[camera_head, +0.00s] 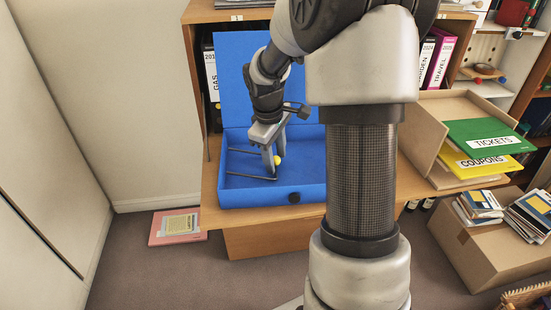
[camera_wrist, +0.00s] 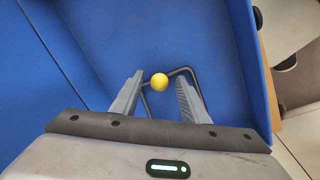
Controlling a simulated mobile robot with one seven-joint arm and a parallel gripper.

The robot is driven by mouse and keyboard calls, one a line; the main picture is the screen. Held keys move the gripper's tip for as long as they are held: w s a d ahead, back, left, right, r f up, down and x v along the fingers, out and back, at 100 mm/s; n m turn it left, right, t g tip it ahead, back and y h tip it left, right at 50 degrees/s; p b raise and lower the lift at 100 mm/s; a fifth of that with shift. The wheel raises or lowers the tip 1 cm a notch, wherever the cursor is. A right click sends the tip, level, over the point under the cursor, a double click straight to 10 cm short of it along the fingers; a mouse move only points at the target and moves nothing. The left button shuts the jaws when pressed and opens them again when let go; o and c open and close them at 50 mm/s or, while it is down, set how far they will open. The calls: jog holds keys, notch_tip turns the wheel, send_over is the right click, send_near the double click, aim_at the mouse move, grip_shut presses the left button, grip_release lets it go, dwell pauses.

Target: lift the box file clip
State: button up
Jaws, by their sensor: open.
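The blue box file (camera_head: 230,195) lies open on the wooden desk with its lid raised at the back. Its clip (camera_head: 247,177) is a dark bent wire with a yellow ball on it (camera_head: 277,160). My gripper (camera_head: 271,166) reaches down into the box at the clip. In the wrist view the yellow ball (camera_wrist: 159,81) shows between and just beyond the open fingertips of my gripper (camera_wrist: 158,92). The wire (camera_wrist: 183,70) passes behind the ball and by the right finger. I cannot tell if the fingers touch it. My arm hides the right part of the box.
The box walls stand around the gripper, and the raised lid (camera_head: 232,70) is close behind it. A wooden tray (camera_head: 424,140) with green and yellow folders stands at the right. A cardboard box (camera_head: 480,250) with books is on the floor at right, a pink folder (camera_head: 177,227) at left.

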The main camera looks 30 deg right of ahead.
grip_shut()
jog(key=shift+r, duration=0.1)
